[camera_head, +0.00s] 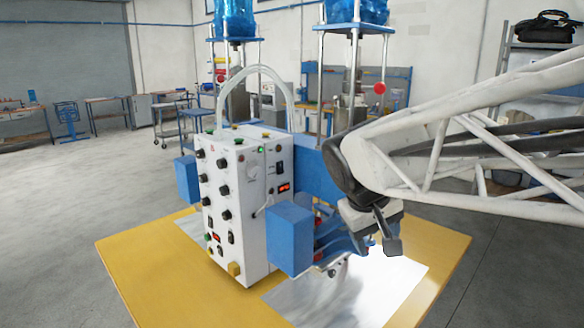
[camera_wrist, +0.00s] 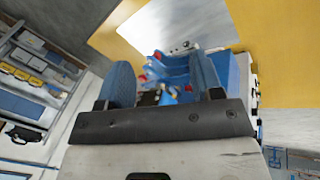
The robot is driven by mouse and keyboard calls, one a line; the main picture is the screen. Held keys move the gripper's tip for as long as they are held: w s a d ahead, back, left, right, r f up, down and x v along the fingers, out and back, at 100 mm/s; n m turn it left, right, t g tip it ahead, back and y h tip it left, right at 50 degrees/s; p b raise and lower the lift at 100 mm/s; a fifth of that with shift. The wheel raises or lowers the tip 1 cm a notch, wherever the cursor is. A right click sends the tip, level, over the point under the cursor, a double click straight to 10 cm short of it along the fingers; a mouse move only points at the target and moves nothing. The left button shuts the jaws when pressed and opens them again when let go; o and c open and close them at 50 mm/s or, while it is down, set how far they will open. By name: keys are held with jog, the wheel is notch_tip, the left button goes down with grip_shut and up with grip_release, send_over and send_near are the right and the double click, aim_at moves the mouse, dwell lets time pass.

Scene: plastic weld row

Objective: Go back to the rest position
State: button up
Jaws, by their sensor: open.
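My gripper (camera_head: 388,238) is in front of the right side of the plastic welding machine in the head view, above the yellow table. It is partly hidden by its own wrist there. The white control box (camera_head: 238,205) of the machine, with knobs, switches and small red displays, stands left of my gripper. Blue machine parts with red knobs (camera_wrist: 185,72) show beyond the fingers. Whether the gripper touches them I cannot tell.
The machine stands on a yellow table (camera_head: 130,262) with a pale metal plate (camera_head: 405,275). Blue blocks (camera_head: 290,238) and upright posts with blue tops (camera_head: 358,28) stand close to the arm. Shelving (camera_head: 530,75) is at the far right. Open grey floor (camera_head: 60,220) lies at the left.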

jog(key=s+d+f+m+y, duration=0.1)
jog(key=s+f, duration=0.3)
jog(key=s, duration=0.4)
jog(key=s+d+f+m+y, duration=0.2)
jog(key=s+f, duration=0.3)
jog(key=s, duration=0.3)
jog(key=shift+d, duration=0.15)
dwell(1.3)
